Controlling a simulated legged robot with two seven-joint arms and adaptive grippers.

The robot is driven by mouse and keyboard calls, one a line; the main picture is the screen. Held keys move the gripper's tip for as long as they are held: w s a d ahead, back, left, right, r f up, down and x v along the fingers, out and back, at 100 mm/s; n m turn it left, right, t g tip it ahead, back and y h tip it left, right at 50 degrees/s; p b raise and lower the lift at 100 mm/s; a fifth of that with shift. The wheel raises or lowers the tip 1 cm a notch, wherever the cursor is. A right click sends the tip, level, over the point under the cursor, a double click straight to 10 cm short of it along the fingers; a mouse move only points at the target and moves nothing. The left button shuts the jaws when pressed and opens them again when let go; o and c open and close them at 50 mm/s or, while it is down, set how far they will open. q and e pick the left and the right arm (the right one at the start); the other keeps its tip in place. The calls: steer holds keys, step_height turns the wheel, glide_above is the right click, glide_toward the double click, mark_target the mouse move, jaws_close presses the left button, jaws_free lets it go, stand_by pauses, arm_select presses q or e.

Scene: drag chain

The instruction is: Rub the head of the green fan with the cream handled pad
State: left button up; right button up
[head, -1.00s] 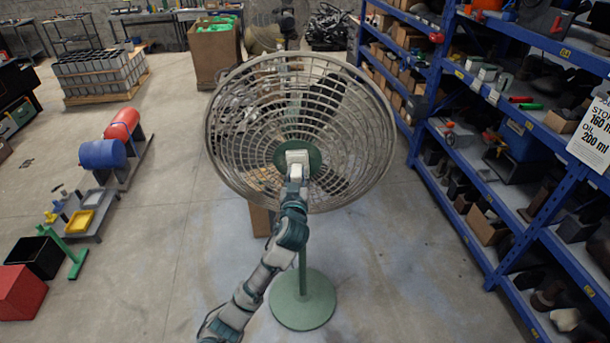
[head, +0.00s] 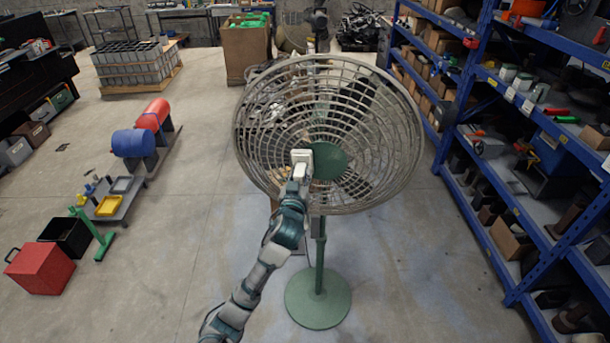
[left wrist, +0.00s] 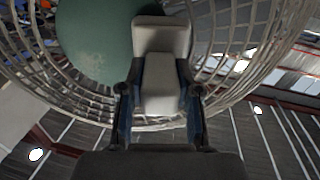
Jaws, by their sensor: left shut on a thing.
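The green fan (head: 318,298) stands on a round base in the middle of the head view. Its head is a wide wire cage (head: 408,150) with a green hub (head: 330,162) at the centre. My left gripper (head: 298,176) is in front of the cage and shut on the cream handled pad (head: 302,157). The pad is over the left edge of the hub; I cannot tell whether it touches. In the left wrist view the pad (left wrist: 162,38) sits between the fingers, overlapping the green hub (left wrist: 95,35). My right gripper is out of view.
Blue shelving (head: 480,205) with parts stands on the right. A blue and red drum rack (head: 140,143), a red box (head: 42,268) and a black bin (head: 66,236) are on the left. A cardboard box (head: 245,55) stands behind. Open floor lies left of the fan.

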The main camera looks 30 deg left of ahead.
mark_target(310, 162)
arm_select(q)
steer(key=shift+r+p, duration=1)
steer(key=shift+r, duration=0.1)
steer(key=shift+w+d+f, duration=0.1)
steer(key=shift+w+d, duration=0.15)
steer(key=shift+d, duration=0.35)
steer(key=shift+w+d+f, duration=0.1)
steer(key=shift+w+d, duration=0.1)
steer(key=shift+d, duration=0.4)
steer(key=w+d, duration=0.3)
steer(key=d, duration=0.6)
steer(key=shift+w+b, duration=0.25)
steer(key=shift+b, duration=0.05)
steer(key=shift+r, duration=0.1)
steer(key=p+v, duration=0.1)
steer(key=v, duration=0.5)
